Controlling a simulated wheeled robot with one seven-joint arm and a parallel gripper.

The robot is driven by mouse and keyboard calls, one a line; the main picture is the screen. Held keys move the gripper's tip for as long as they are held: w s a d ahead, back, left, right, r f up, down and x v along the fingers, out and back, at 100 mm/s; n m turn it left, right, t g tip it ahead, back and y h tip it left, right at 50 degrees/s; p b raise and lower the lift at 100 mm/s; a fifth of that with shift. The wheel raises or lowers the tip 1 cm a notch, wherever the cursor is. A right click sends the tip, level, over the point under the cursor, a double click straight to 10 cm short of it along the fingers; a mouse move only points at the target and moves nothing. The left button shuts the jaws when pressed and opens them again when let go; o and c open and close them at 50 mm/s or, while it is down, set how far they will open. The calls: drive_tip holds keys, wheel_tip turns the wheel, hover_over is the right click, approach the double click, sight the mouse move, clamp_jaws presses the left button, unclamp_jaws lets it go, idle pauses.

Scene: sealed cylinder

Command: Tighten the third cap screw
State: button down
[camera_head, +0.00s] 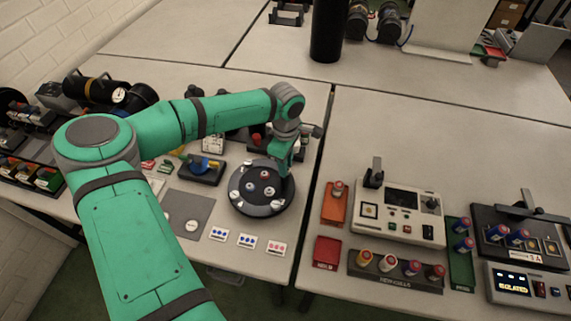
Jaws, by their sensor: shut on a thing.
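A dark round cylinder cap (240,204) lies on the left table. Several pale cap screws sit around its rim, one of them at the front right (277,205). Small red, blue and white-topped parts stand near its middle. My gripper (284,168) points down at the back right part of the rim, where it is shut on what appears to be a cap screw. The fingers hide that screw, so its seating cannot be seen. I cannot tell which screw is the third.
A blue and yellow part on a black base (203,170) stands left of the cap. Cards with blue and red dots (247,240) lie in front. Across a gap, the right table holds a red tray (327,251), a control box (400,212) and a rack of cylinders (395,273).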

drive_tip(key=shift+r, duration=0.1)
idle(0.3)
drive_tip(key=c, duration=1.5)
unclamp_jaws()
drive_tip(key=shift+c, duration=0.2)
wheel_tip(320, 180, up, 11)
drive_tip(key=shift+d+f, duration=0.15)
drive_tip(key=shift+f, duration=0.05)
